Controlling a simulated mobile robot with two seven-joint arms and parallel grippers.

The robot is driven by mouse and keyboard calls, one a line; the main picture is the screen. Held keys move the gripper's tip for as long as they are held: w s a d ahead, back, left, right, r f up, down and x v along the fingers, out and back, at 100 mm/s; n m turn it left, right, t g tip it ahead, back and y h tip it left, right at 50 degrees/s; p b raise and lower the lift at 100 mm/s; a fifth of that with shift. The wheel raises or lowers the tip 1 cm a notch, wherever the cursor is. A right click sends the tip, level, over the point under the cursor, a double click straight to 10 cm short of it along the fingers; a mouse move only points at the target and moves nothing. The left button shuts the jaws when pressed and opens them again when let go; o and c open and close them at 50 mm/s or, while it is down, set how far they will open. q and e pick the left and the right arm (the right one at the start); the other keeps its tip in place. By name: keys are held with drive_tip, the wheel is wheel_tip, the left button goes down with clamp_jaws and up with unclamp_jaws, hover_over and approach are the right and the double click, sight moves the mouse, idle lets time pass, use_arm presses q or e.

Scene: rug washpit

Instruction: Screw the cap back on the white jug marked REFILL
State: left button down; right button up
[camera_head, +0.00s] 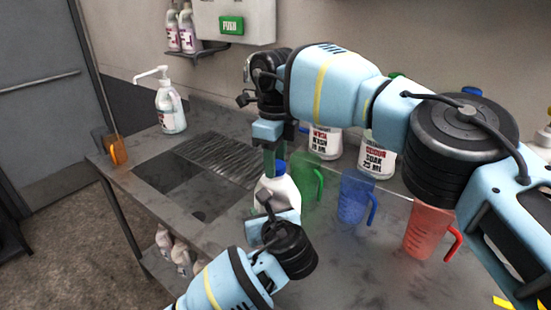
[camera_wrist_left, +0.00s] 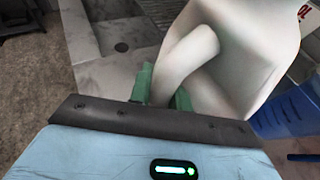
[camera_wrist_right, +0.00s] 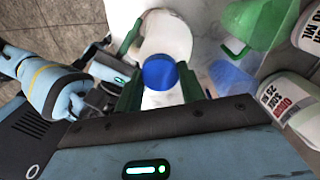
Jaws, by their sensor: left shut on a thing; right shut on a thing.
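The white jug (camera_head: 280,192) stands on the counter beside the sink; no REFILL marking shows on its visible sides. My left gripper (camera_wrist_left: 165,88) is shut on the jug's handle (camera_wrist_left: 186,56), low at its near side. The blue cap (camera_wrist_right: 160,72) is at the jug's top and also shows in the head view (camera_head: 281,167). My right gripper (camera_wrist_right: 158,82) comes from above and is shut on the cap, one green finger on each side. The neck under the cap is hidden, so I cannot tell how far the threads engage.
Green (camera_head: 306,180), blue (camera_head: 355,197) and red (camera_head: 431,228) measuring jugs stand right of the white jug. Labelled white bottles (camera_head: 377,155) stand behind them. A pump bottle (camera_head: 170,108) stands beyond the sink (camera_head: 185,180). The counter's front right is clear.

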drive_tip(key=m, duration=1.5)
drive_tip(key=o, duration=1.1)
drive_tip(key=shift+r, duration=2.25)
